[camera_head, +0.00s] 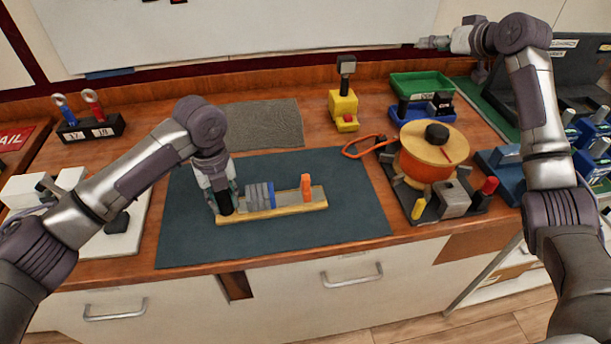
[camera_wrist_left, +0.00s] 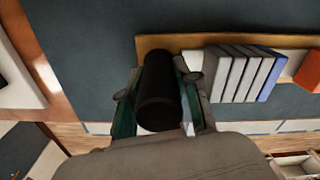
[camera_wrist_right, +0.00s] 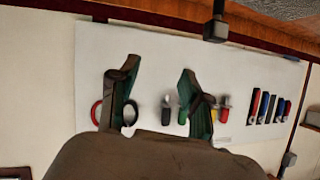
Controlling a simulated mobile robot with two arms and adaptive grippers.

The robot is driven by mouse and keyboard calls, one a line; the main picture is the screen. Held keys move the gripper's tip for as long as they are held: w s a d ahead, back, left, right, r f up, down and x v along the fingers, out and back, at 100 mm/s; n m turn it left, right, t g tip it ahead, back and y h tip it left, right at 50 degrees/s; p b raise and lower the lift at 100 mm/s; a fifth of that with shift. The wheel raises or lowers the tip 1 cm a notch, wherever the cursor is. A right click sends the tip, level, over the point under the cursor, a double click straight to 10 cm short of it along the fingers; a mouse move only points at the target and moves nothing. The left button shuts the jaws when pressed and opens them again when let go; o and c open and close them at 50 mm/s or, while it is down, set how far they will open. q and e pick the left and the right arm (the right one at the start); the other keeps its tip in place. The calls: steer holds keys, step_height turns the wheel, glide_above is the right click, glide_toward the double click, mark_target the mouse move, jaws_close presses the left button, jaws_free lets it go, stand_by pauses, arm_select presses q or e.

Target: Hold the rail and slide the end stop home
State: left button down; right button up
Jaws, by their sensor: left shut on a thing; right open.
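The rail (camera_head: 288,201) lies on a wooden base (camera_head: 272,213) on the dark mat. Several grey modules and a blue one (camera_head: 260,194) sit side by side on the rail, left of its middle. The orange end stop (camera_head: 306,187) stands upright on the rail, apart from the modules, toward the right end. My left gripper (camera_head: 223,203) is at the left end of the base, shut on a black upright handle (camera_wrist_left: 158,90). The left wrist view also shows the modules (camera_wrist_left: 240,75) and part of the end stop (camera_wrist_left: 309,72). My right gripper (camera_wrist_right: 155,95) is open and empty, raised near the wall board.
The dark mat (camera_head: 350,220) is clear around the base. A cable spool (camera_head: 430,155) on a dark stand is to the right. A yellow device (camera_head: 344,105), a green tray (camera_head: 422,85) and a grey cloth (camera_head: 262,124) are behind. A black holder (camera_head: 90,129) stands at the left.

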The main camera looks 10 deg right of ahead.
steer(key=s+a+f+n+g+y, duration=0.2)
steer(key=a+n, duration=0.2)
steer(key=a, duration=0.4)
steer(key=s+a+f+n+g+y, duration=0.1)
steer(key=a+n+g, duration=0.2)
steer(key=a, duration=0.5)
steer(key=n+g+h, duration=0.1)
steer(key=n+g, duration=0.6)
steer(key=n, duration=0.4)
glide_toward(305, 177)
steer(key=shift+g, duration=0.4)
steer(key=x, duration=0.9)
steer(key=shift+w+f, duration=0.15)
steer(key=shift+w, duration=0.25)
steer(key=shift+a+f, duration=0.2)
steer(key=shift+f, duration=0.2)
jaws_close()
